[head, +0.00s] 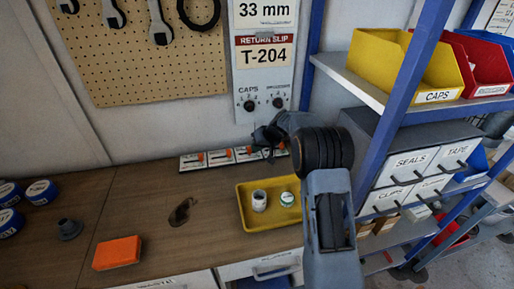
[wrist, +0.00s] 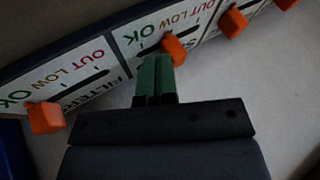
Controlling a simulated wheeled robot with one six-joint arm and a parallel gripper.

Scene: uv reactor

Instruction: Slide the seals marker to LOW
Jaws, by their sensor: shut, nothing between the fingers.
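A row of small white level cards with orange sliding markers runs along the back of the bench in the head view (head: 222,156). In the wrist view, my gripper (wrist: 157,68) is shut and empty. Its green fingertips are beside the orange marker (wrist: 174,48) of a card whose name is mostly hidden, showing only an "S". That card reads OK, LOW and OUT; the marker's exact position on the scale is unclear, and I cannot tell whether my fingertips touch it. In the head view my gripper (head: 267,138) is over the right end of the row.
The FILTERS card's marker (wrist: 45,118) is by OK. More orange markers (wrist: 233,21) are to the right. A yellow tray (head: 247,222) with two small containers lies in front of the row. An orange block (head: 117,252) is at left. Shelves with drawers (head: 405,165) stand at right.

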